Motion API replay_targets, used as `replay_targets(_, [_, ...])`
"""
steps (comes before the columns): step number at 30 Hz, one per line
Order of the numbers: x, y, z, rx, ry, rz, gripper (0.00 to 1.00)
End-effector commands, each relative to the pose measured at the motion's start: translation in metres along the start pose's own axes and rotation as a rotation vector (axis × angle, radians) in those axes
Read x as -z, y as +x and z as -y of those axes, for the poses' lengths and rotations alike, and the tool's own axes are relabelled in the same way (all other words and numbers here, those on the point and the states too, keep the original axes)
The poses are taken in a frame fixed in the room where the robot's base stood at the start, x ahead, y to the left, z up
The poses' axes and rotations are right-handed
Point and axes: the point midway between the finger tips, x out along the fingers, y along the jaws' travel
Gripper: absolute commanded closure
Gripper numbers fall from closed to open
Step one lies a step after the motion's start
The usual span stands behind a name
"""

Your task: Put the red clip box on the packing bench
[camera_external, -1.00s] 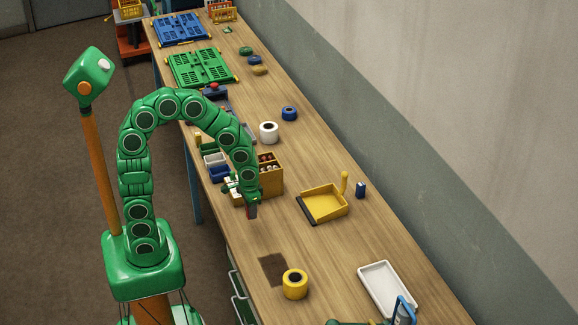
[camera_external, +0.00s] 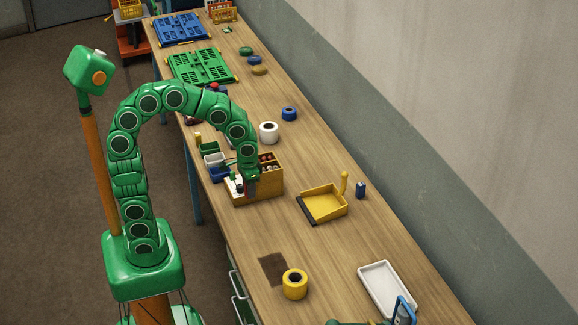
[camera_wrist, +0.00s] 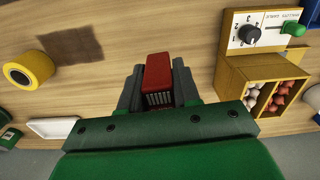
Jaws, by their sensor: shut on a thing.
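The red clip box (camera_wrist: 158,70) is between the two grey fingers of my gripper (camera_wrist: 157,88) in the wrist view, which are shut on it. Its open or slotted lower side shows pale strips. In the external view my gripper (camera_external: 250,188) points down in front of the wooden dispenser (camera_external: 270,185), and the box is mostly hidden there. The wooden packing bench (camera_external: 375,245) runs beneath. I cannot tell how high the box is above the bench top.
The dispenser, with a dial and a green lever (camera_wrist: 293,29), stands close to the right of the box in the wrist view. A yellow dustpan (camera_external: 325,203), yellow tape roll (camera_external: 295,284) and white tray (camera_external: 387,288) lie on the bench. Bare wood lies around a dark patch (camera_external: 273,268).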

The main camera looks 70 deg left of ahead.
Motion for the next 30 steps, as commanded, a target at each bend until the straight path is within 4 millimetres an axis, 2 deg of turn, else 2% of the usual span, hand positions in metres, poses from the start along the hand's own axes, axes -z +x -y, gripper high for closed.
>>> replay_targets(3, [0.001,-0.021,0.000,0.000,-0.001,-0.004,0.98])
replay_targets(14, [0.036,-0.029,0.049,-0.013,-0.149,-0.012,0.98])
replay_targets(20, [0.060,-0.033,0.099,-0.019,-0.287,-0.014,0.98])
replay_targets(27, [0.084,-0.040,0.181,-0.027,-0.487,-0.027,0.98])
replay_targets(30, [0.087,-0.039,0.217,-0.028,-0.574,-0.025,0.98])
